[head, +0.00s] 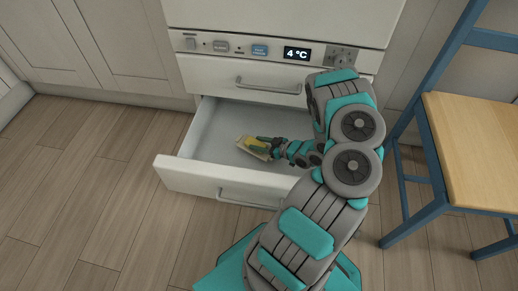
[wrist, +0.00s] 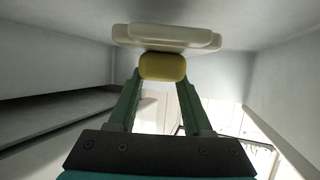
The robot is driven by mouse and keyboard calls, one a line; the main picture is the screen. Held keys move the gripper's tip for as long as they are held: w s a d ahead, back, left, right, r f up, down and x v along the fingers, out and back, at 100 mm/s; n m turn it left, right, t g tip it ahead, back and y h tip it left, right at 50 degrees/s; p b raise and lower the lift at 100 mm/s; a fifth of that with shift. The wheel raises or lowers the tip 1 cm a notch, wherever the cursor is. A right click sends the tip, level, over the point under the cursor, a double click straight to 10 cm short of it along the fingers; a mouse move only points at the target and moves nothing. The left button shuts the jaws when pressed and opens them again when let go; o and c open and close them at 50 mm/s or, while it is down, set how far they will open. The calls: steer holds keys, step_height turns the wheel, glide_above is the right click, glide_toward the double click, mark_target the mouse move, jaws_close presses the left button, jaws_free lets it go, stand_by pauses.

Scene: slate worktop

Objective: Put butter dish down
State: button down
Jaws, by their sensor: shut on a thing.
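The butter dish (head: 254,147) is a small cream dish with a yellow block; in the wrist view the cream dish (wrist: 167,37) spans the far end of the fingers, with the yellow block (wrist: 163,67) between the fingertips. My gripper (head: 271,148) is shut on the butter dish, inside or over the open drawer (head: 178,174). In the wrist view, the two green fingers of my gripper (wrist: 161,76) press on the sides of the yellow block. I cannot tell whether the dish touches the drawer floor.
The pale drawer is pulled out below an appliance front with a 4 °C display (head: 297,54) and a closed upper drawer (head: 240,77). The drawer floor left of the dish looks bare. A blue chair with a wooden seat (head: 475,135) stands at the right. White cupboards (head: 95,45) are at the left.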

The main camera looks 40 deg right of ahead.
steer(key=shift+f, duration=1.8)
steer(key=shift+f+b, duration=0.2)
steer(key=shift+b, duration=0.15)
steer(key=shift+c, duration=1.6)
jaws_free()
steer(key=shift+r, duration=0.1)
steer(key=shift+r, duration=0.1)
steer(key=shift+s+d+b, duration=0.25)
steer(key=shift+s+b, duration=0.2)
steer(key=shift+s, duration=0.2)
steer(key=b+v, duration=0.3)
steer(key=v, duration=0.1)
steer(key=shift+s+d+r, duration=0.1)
steer(key=shift+s+r, duration=0.15)
steer(key=shift+s+d+r, duration=0.1)
steer(key=shift+s+r, duration=0.35)
steer(key=shift+s, duration=0.15)
